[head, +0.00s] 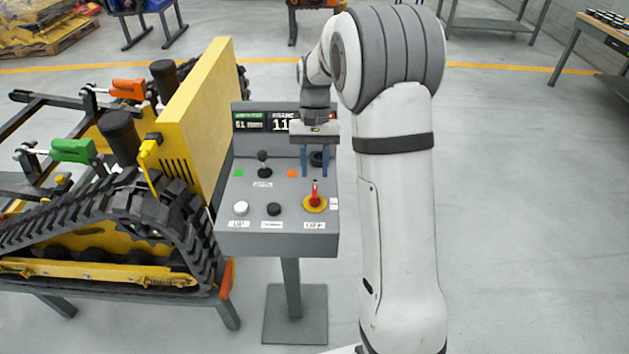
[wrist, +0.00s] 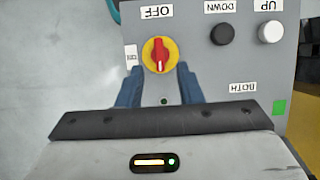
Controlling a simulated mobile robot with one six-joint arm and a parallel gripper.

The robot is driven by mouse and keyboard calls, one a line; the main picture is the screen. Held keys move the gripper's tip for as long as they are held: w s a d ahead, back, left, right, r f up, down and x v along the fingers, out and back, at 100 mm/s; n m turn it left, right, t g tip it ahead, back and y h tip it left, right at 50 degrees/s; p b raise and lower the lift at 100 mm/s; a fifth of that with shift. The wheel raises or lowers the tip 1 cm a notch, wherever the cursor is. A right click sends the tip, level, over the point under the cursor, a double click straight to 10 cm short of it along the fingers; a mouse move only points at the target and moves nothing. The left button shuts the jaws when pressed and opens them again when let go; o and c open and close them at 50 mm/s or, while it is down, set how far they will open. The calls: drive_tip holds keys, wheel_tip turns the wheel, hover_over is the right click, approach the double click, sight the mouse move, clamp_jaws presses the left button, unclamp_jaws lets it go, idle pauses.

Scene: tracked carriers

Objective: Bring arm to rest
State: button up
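My gripper (head: 315,175) hangs over the right side of a grey control console (head: 262,242), fingers pointing down. Its two blue fingers are apart with nothing between their pads; it is open. In the wrist view the fingertips (wrist: 158,74) lie on either side of the lower part of a red rotary knob on a yellow disc (wrist: 146,54). The knob also shows in the head view (head: 315,205), just below the fingertips. I cannot tell whether a finger touches it. My arm is bent over the console from the right.
The console has a white button (head: 241,208), a black button (head: 274,209), a joystick (head: 263,170) and a display (head: 250,120). A yellow tracked carrier (head: 180,115) with green and orange handled clamps stands close on the left. The floor right of my arm is clear; workbenches stand farther back.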

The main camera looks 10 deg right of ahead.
drive_tip(key=shift+w+r, duration=0.2)
drive_tip(key=shift+r, duration=0.3)
drive_tip(key=shift+d, duration=0.1)
drive_tip(key=s+r+n+t, duration=0.1)
drive_tip(key=s+r+t, duration=0.2)
drive_tip(key=s, duration=0.8)
drive_tip(key=s+r+n+t+h, duration=0.1)
drive_tip(key=s+r+n+t, duration=0.1)
drive_tip(key=s, duration=1)
drive_tip(key=shift+a+r+t, duration=0.3)
drive_tip(key=shift+r+t, duration=0.15)
drive_tip(key=shift+t, duration=0.55)
